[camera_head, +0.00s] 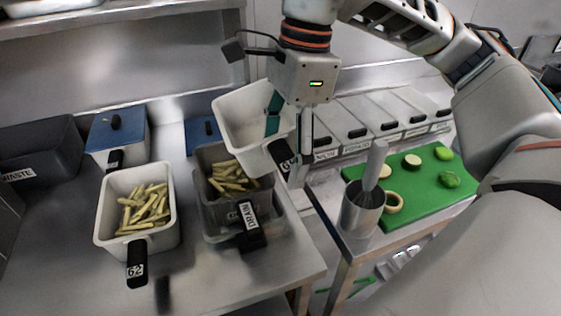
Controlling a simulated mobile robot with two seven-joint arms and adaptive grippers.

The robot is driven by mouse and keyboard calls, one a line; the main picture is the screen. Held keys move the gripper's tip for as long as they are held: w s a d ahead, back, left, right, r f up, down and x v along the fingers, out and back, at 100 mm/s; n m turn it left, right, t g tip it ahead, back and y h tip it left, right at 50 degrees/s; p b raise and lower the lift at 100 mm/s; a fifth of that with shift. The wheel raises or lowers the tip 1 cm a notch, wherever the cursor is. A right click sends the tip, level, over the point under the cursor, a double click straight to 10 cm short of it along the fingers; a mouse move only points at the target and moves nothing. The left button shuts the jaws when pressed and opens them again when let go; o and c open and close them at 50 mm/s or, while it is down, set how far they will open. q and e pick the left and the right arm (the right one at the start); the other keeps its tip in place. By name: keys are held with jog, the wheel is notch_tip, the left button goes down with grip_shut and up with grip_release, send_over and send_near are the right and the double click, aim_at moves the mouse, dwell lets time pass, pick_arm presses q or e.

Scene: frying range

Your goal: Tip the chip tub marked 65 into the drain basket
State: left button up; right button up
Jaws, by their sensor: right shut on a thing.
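My right gripper (289,128) is shut on a white tub (240,113), with one finger inside the rim and one outside. The tub is tilted above the drain basket (217,155). No chips show in the visible part of its inside. Its black handle tag (286,161) is partly hidden; only a "6" can be made out. The basket, labelled DRAIN, holds several pale chips (232,178) and sits in a clear container. My left gripper is not in view.
A white tub marked 62 (110,235), full of chips, stands to the left of the basket. Behind are a blue-lidded tub (117,135) and a dark WASTE bin (40,148). To the right are a metal pot (361,212) and a green board (435,190) with cut vegetables.

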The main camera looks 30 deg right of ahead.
jog(key=f+y+b, duration=0.2)
jog(key=b, duration=0.2)
jog(key=shift+d+t+b, duration=0.15)
jog(key=shift+t+b, duration=0.15)
jog(key=shift+b, duration=0.1)
notch_tip(320, 180, up, 4)
jog(key=shift+f+y+p, duration=0.25)
jog(key=shift+y+p, duration=0.05)
jog(key=shift+p, duration=0.95)
jog(key=shift+s+r, duration=0.15)
jog(key=shift+r, duration=0.1)
jog(key=shift+p, duration=0.3)
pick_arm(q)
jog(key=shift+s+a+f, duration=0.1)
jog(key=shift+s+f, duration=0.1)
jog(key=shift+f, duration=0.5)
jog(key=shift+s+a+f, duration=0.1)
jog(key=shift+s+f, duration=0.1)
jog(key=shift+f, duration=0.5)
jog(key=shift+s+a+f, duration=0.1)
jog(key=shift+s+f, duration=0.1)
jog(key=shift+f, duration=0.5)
